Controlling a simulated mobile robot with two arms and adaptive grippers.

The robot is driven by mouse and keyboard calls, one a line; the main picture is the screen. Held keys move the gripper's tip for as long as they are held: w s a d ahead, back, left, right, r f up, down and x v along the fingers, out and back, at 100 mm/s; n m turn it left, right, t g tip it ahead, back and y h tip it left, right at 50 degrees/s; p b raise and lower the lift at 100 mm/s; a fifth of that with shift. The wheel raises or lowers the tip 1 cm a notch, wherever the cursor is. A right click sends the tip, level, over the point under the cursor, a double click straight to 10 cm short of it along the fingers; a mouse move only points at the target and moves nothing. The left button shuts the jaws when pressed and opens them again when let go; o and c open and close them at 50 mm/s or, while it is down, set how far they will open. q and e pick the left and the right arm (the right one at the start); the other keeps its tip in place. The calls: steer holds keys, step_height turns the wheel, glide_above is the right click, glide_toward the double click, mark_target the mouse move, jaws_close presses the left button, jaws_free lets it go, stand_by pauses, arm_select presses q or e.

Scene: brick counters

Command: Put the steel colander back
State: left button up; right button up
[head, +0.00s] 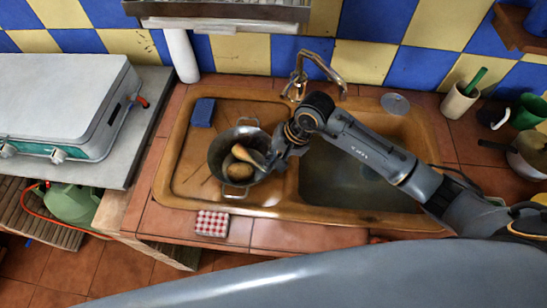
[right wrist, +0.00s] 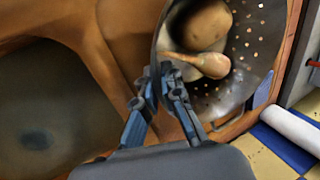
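The steel colander (head: 217,158) sits on the left drainboard side of the brown sink, with loop handles at its back and front. It holds a round brown potato-like item (head: 241,171) and a pale brown spoon-shaped item (head: 246,153). My right gripper (head: 268,160) is at the colander's right rim. In the right wrist view, its two fingers (right wrist: 160,74) are nearly together with the rim of the perforated colander (right wrist: 240,72) between the tips. The exact contact is partly hidden by the fingers. My left gripper is not in view.
The sink basin (head: 350,178) lies right of the colander, below the faucet (head: 299,75). A paper roll (head: 181,55) stands at the back, a grey stove (head: 65,95) at left.

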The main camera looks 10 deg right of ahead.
steer(key=shift+o, duration=1.3)
steer(key=shift+r, duration=0.15)
steer(key=b+v, duration=0.2)
steer(key=v, duration=1)
steer(key=shift+b, duration=0.35)
steer(key=shift+s, duration=0.1)
